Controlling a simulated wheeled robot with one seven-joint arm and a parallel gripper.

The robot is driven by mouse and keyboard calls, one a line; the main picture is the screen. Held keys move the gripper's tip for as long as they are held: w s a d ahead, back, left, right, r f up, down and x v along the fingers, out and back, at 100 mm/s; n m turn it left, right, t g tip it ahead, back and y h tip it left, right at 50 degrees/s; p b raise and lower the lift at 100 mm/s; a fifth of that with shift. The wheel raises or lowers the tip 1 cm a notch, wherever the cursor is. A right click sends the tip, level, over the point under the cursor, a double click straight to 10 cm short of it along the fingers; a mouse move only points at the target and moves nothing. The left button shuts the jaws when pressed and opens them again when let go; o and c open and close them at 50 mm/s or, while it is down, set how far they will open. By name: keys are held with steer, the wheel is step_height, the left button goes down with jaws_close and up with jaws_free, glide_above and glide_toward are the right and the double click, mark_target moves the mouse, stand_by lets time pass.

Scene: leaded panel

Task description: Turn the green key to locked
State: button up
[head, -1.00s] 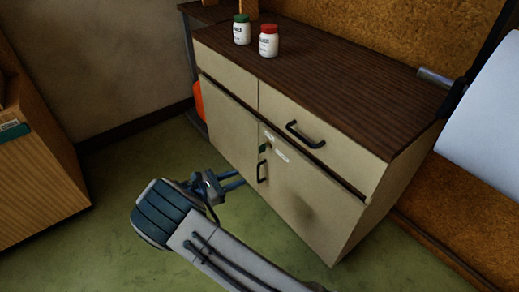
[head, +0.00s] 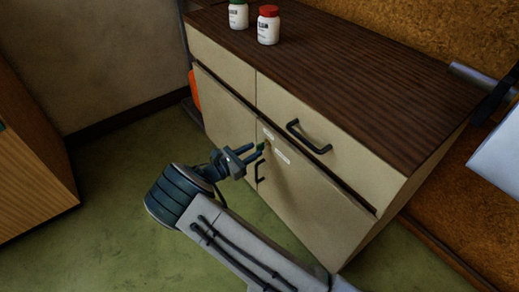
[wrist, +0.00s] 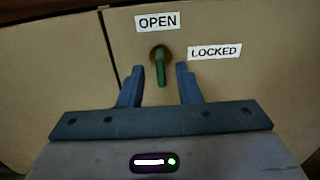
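The green key (wrist: 160,67) sits in a round brass-coloured lock on the cabinet door. In the wrist view its handle hangs down, nearly vertical. The OPEN label (wrist: 157,22) is above the lock, and the LOCKED label (wrist: 215,51) is to its upper right. In the head view the key (head: 261,147) is small and partly behind the fingers. My gripper (wrist: 158,84) is open, with one blue finger on each side of the key and a visible gap to both. It also shows in the head view (head: 254,152), close to the door front.
Green floor (head: 110,200) is clear at left.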

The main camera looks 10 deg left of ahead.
mark_target(260, 147)
steer(key=shift+b+x, duration=0.3)
steer(key=shift+x, duration=1.55)
jaws_close()
